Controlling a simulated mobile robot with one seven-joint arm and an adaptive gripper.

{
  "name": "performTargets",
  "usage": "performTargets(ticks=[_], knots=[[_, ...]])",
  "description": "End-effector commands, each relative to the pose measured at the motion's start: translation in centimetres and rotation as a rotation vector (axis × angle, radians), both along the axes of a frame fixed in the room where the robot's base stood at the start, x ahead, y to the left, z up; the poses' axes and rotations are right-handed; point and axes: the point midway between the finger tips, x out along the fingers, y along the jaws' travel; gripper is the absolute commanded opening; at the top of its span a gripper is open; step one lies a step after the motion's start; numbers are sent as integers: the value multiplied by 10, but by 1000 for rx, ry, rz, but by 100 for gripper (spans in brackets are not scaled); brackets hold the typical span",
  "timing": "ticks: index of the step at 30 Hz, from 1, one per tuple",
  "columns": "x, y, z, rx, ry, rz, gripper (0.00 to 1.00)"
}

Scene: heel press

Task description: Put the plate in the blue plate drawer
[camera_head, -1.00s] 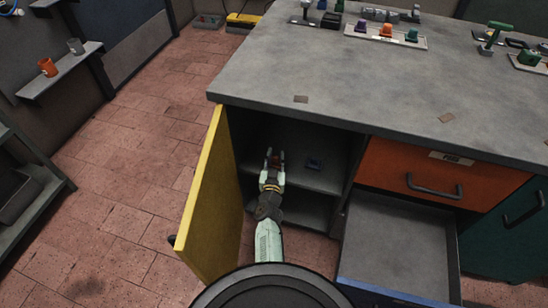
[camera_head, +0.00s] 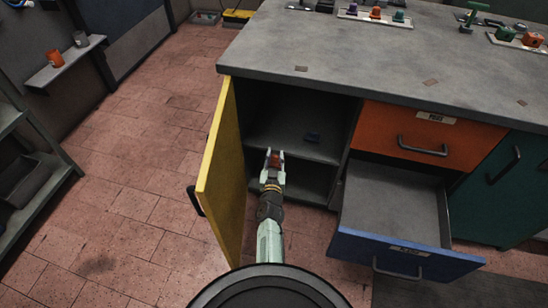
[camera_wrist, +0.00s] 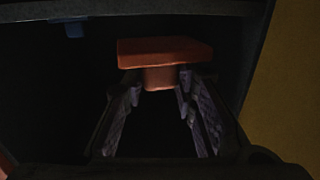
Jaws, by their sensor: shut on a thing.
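An orange-red plate (camera_wrist: 165,50) with a flat top and a narrower block under it is held between the fingers of my gripper (camera_wrist: 160,92). In the head view, the plate (camera_head: 274,160) shows small and reddish at the tips of my gripper (camera_head: 273,172), in front of the open cabinet's lower part. The blue plate drawer (camera_head: 402,258) is pulled out to the right of my gripper. Its grey inside (camera_head: 395,205) looks empty, and its front has a label and a dark handle.
The yellow cabinet door (camera_head: 215,185) stands open just left of my arm. A small blue piece (camera_head: 312,137) lies on the cabinet shelf (camera_head: 300,150). A shut orange drawer (camera_head: 425,135) is above the blue one. The floor at left is clear.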

Motion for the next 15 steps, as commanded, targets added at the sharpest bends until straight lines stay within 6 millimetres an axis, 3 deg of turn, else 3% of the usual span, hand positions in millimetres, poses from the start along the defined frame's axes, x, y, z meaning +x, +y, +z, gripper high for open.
performTargets(ticks=[5, 15], knots=[[-4, 2, -2, -1, 0, 5, 0], [-75, 32, -28, 4, 7, 88, 0]])
